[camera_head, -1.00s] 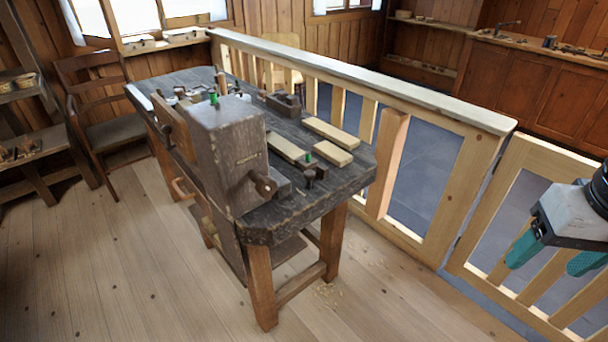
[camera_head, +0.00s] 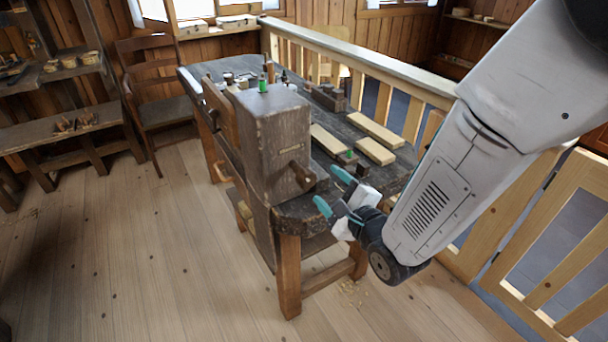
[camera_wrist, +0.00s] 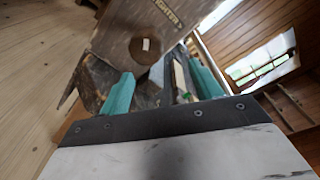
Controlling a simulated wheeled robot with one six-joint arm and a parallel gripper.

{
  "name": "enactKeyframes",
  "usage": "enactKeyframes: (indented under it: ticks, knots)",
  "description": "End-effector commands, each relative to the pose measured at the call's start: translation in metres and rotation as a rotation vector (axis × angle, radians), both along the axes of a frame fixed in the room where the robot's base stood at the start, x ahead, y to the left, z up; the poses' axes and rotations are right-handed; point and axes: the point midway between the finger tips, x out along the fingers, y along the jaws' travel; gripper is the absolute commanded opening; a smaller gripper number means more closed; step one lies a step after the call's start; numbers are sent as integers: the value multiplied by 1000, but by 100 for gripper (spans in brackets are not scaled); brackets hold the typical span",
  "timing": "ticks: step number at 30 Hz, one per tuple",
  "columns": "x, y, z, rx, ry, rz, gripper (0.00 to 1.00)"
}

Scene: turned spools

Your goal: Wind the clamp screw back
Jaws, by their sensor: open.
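A dark wooden knob (camera_head: 302,175), which looks like the clamp screw, sticks out of the near right face of the tall wooden block (camera_head: 272,140) on the bench. In the wrist view its round end (camera_wrist: 146,58) shows beyond and between my fingertips, with a small pale mark. My gripper (camera_head: 330,188), with teal fingers, is just right of the knob in the head view, apart from it. The gripper is open in the wrist view (camera_wrist: 160,68), with nothing clearly held. I cannot tell the exact gap to the knob.
The dark bench (camera_head: 230,68) carries pale wood strips (camera_head: 375,150) and a green-topped peg (camera_head: 263,84). A wooden railing (camera_head: 370,60) runs behind the bench, and a gate (camera_head: 555,230) stands at right. A chair (camera_head: 160,105) is at left.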

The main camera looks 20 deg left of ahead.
Motion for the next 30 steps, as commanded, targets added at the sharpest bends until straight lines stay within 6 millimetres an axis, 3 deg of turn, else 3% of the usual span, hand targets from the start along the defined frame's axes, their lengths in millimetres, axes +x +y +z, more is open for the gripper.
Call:
enactKeyframes:
  ticks: [6, 19, 30]
  knots:
    - [-14, 20, -7, 145, 42, 42, 64]
    - [26, 66, -6, 149, 41, 42, 64]
    - [34, 76, -6, 148, 42, 42, 64]
